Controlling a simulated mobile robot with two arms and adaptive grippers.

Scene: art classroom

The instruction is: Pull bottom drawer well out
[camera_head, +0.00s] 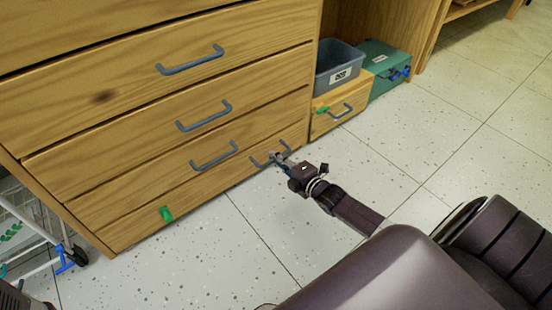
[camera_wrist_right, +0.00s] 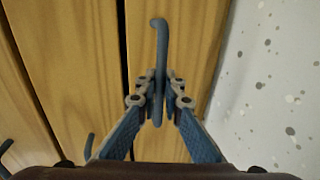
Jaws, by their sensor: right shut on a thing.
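The bottom drawer (camera_head: 200,196) is the lowest wooden front of the chest, with a green tag (camera_head: 166,214) near its left end. It looks about flush with the drawers above. My right gripper (camera_head: 279,158) is shut on the bottom drawer's blue-grey bar handle (camera_head: 260,163). In the right wrist view the handle (camera_wrist_right: 159,35) runs between the two fingers of the gripper (camera_wrist_right: 160,92), which touch it from both sides. The fingers cover part of the handle. My left gripper is not in view.
Upper drawers with handles (camera_head: 213,155) are shut above. To the right stand a grey bin (camera_head: 337,66) on a small yellow drawer box (camera_head: 342,108), and a teal box (camera_head: 384,62). A white wire cart (camera_head: 30,215) stands at left. The speckled floor (camera_head: 245,225) in front is clear.

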